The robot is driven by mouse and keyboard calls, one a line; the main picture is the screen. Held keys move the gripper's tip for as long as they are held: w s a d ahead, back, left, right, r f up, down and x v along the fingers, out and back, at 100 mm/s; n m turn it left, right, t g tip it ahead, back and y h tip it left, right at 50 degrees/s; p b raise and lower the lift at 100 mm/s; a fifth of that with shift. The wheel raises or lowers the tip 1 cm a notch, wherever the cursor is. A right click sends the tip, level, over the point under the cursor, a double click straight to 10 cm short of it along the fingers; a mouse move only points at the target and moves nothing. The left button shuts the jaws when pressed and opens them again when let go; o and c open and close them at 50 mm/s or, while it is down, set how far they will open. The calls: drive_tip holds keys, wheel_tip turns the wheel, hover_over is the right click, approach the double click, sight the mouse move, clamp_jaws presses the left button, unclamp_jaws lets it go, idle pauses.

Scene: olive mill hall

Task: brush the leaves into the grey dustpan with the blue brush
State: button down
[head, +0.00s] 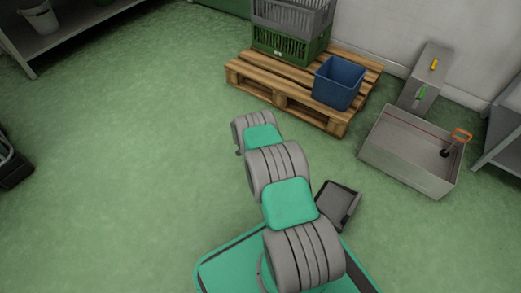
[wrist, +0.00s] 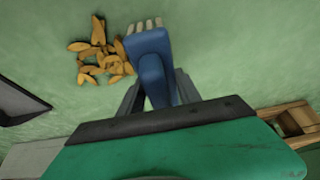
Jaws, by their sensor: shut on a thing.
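My gripper (wrist: 155,95) is shut on the blue brush (wrist: 150,45) in the wrist view. The brush's pale bristles point toward the top of the picture. The yellow-brown leaves (wrist: 100,50) lie in a loose pile on the green floor, just left of the brush head. The grey dustpan (head: 338,205) lies on the floor in the head view, just right of my arm. A dark grey edge, likely the dustpan (wrist: 18,102), shows at the left of the wrist view, apart from the leaves. In the head view my arm hides the gripper, brush and leaves.
A wooden pallet (head: 262,85) holds a blue bin (head: 339,82) and stacked green and grey crates (head: 290,42).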

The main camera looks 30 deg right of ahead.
wheel_tip(320, 180, down, 4)
drive_tip(key=shift+f+b, duration=0.1)
drive_tip(key=shift+b, duration=1)
drive_tip(key=s+d, duration=0.1)
drive_tip(key=s, duration=0.3)
drive_tip(key=s+d, duration=0.2)
drive_tip(key=s, duration=0.2)
drive_tip(key=s+d, duration=0.2)
drive_tip(key=s, duration=0.2)
drive_tip(key=shift+d+r, duration=0.1)
drive_tip(key=shift+r, duration=0.25)
drive_tip(key=s+d, duration=0.2)
drive_tip(key=s, duration=0.3)
drive_tip(key=s+d, duration=0.2)
drive_tip(key=s, duration=0.4)
drive_tip(key=s+d, duration=0.3)
drive_tip(key=s, duration=0.2)
drive_tip(key=shift+s+d, duration=0.1)
drive_tip(key=shift+s, duration=0.3)
drive_tip(key=r+p, duration=0.2)
drive_tip(key=r, duration=0.1)
drive_tip(key=r+p, duration=0.1)
drive_tip(key=shift+w+r+p, duration=0.25)
drive_tip(key=shift+w+p, duration=0.1)
drive_tip(key=shift+p, duration=0.05)
drive_tip(key=shift+w+r+p, duration=0.1)
drive_tip(key=shift+r+p, duration=0.3)
drive_tip(key=shift+r, duration=0.15)
